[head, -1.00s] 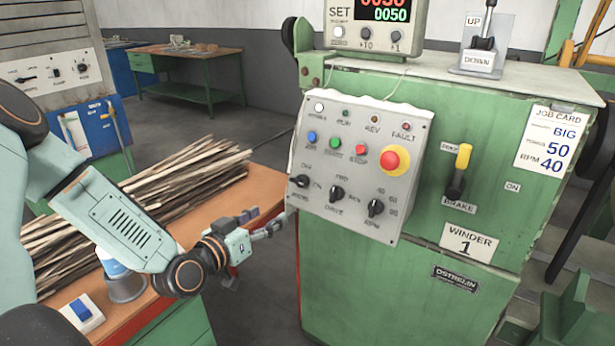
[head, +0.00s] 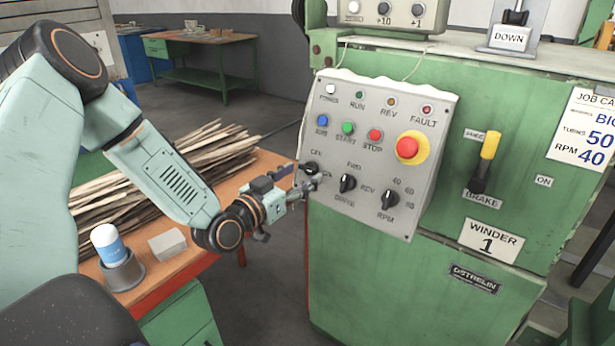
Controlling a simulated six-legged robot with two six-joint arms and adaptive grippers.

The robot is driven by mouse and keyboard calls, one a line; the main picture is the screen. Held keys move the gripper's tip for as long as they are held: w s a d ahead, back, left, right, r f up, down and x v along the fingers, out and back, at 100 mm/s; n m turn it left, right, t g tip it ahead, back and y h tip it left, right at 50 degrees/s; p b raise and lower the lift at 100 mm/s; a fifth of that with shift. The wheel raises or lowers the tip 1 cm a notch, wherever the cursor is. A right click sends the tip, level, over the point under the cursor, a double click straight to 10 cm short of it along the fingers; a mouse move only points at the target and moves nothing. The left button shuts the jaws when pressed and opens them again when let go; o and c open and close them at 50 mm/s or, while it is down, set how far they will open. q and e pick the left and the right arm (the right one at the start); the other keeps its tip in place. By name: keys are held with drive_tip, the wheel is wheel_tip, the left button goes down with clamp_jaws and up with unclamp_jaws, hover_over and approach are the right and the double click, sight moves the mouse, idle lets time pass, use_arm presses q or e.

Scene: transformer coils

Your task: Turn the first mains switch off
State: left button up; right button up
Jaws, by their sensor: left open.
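The grey control panel (head: 375,225) on the front of the green winder 1 carries a row of black rotary knobs. The leftmost knob is the mains switch (head: 311,168), with an OFF label above it. Its lower side and label are partly hidden by my fingers, and I cannot tell which way it points. My left gripper (head: 314,183) is open, with its fingertips at the lower edge of this knob. I cannot tell whether they touch it. My right gripper is not in view.
To the right on the panel are the drive knob (head: 347,184), the RPM knob (head: 390,198) and a red emergency stop (head: 407,148). An orange bench (head: 160,285) at left holds wooden strips (head: 190,165), a cup with a blue-white container (head: 110,246) and a pale block (head: 167,244).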

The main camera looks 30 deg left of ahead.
use_arm(q)
drive_tip(key=shift+w, duration=0.5)
drive_tip(key=shift+w+a+r+b, duration=0.1)
drive_tip(key=shift+a+r+b, duration=0.1)
drive_tip(key=shift+a+b, duration=0.1)
drive_tip(key=shift+w, duration=0.15)
drive_tip(key=shift+w+d+f, duration=0.15)
drive_tip(key=shift+w+d, duration=0.2)
drive_tip(key=shift+w, duration=0.2)
drive_tip(key=shift+s+a+r, duration=0.2)
drive_tip(key=shift+s+a, duration=0.05)
drive_tip(key=shift+s, duration=0.2)
drive_tip(key=c, duration=0.4)
drive_tip(key=shift+w+d+f, duration=0.15)
drive_tip(key=shift+w, duration=0.15)
drive_tip(key=c, duration=0.8)
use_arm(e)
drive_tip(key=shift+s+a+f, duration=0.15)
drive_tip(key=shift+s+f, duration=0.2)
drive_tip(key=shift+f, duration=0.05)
